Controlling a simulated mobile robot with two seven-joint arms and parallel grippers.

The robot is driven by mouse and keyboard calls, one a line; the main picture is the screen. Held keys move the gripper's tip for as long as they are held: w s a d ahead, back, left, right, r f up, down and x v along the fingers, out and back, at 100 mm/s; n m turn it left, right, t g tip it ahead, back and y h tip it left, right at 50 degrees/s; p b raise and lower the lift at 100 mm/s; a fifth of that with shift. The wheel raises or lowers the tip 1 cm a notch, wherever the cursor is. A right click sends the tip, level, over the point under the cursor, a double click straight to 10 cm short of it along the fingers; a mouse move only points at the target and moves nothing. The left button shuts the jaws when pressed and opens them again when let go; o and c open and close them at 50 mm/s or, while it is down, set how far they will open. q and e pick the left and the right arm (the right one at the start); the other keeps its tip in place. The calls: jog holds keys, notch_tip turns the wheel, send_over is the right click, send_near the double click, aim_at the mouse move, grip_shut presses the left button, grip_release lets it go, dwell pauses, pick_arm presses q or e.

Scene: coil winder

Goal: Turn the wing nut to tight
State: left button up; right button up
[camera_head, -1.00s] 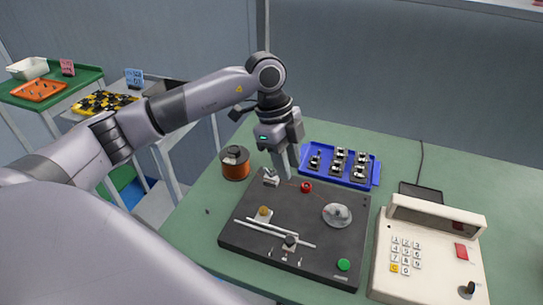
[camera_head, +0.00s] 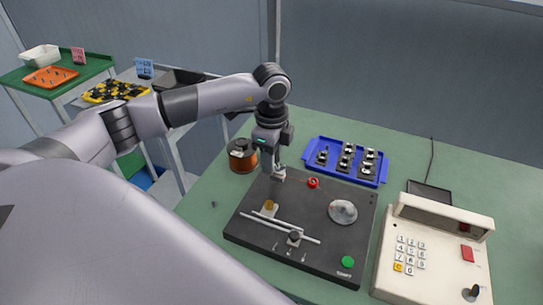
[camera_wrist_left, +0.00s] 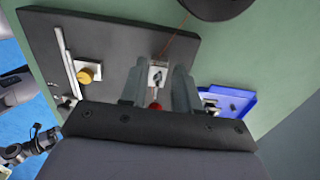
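The wing nut (camera_wrist_left: 158,77) looks like a small dark piece on a pale metal block (camera_wrist_left: 152,66) on the black winder board (camera_wrist_left: 110,40). My left gripper (camera_wrist_left: 160,66) is open, pointing down, with one finger on each side of the block in the left wrist view. The fingers look apart from the nut, though their height over it is hard to tell. In the head view, my left gripper (camera_head: 274,172) is at the board's back left corner and hides part of the block (camera_head: 280,175).
A copper wire spool (camera_head: 242,156) stands left of the board. A blue tray (camera_head: 310,161) with several small parts lies behind it. A red knob (camera_head: 313,183) is close to the gripper. A beige keypad box (camera_head: 440,285) stands to the right.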

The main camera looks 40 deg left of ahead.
pick_arm(q)
grip_shut()
